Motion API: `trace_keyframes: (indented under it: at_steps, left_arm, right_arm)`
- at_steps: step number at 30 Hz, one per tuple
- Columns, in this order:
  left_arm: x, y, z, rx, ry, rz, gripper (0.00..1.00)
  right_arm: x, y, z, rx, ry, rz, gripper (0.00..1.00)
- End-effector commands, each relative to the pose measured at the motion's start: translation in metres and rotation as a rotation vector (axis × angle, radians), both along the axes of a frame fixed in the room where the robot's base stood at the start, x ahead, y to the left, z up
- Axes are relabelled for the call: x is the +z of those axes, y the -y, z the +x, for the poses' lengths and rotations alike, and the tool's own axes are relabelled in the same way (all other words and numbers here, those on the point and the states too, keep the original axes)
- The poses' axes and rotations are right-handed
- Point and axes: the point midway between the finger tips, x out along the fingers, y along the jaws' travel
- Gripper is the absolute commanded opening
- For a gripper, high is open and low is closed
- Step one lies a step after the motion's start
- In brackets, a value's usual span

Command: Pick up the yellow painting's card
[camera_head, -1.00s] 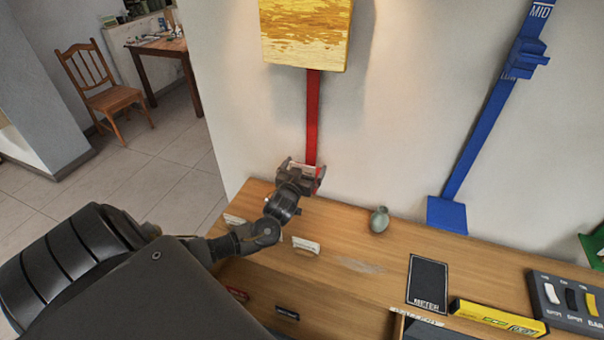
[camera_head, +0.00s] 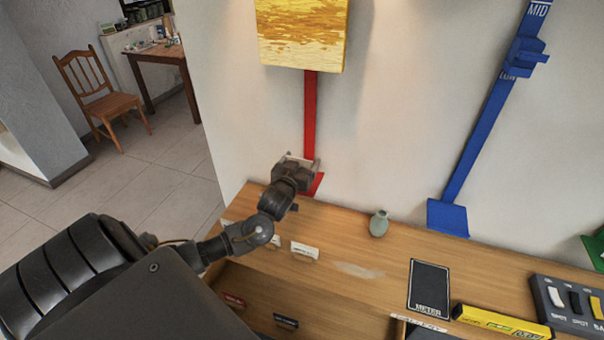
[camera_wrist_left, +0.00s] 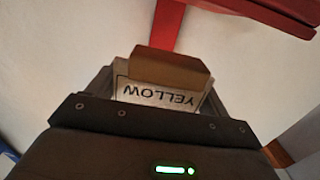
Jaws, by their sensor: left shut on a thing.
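The card (camera_wrist_left: 158,93) shows in the left wrist view between my left gripper's fingers, with the word YELLOW upside down on it. A brown piece (camera_wrist_left: 168,68) sits against its upper edge. My left gripper (camera_head: 297,163) is shut on the card, in front of the lower part of the red strip (camera_head: 309,115) and above the wooden shelf top. In the head view the card is mostly hidden by the gripper. The yellow painting (camera_head: 301,35) hangs on the wall at the top of the red strip. My right gripper is not in view.
Two white cards (camera_head: 304,250) stand on the wooden shelf top (camera_head: 340,240). A blue strip (camera_head: 480,135) runs up the wall.

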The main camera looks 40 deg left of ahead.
Motion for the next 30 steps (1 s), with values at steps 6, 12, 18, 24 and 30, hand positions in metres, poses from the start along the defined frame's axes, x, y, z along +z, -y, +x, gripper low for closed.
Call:
trace_keyframes:
  at_steps: [6, 12, 18, 24, 30]
  left_arm:
    - [0.047, -0.001, -0.045, -0.004, -0.001, 0.0, 0.58]
    - [0.067, -0.003, -0.093, -0.004, -0.005, 0.001, 0.58]
    - [0.083, -0.005, -0.123, -0.002, -0.004, 0.0, 0.58]
    - [0.089, -0.006, -0.134, -0.001, -0.005, 0.0, 0.58]
    - [0.09, -0.006, -0.135, -0.001, -0.004, 0.001, 0.58]
  right_arm:
    - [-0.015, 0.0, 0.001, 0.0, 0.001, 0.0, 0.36]
    - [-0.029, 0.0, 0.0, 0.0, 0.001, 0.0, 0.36]
    - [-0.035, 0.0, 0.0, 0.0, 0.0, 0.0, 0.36]
    - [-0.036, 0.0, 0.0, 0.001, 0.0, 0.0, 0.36]
    - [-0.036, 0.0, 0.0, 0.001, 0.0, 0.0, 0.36]
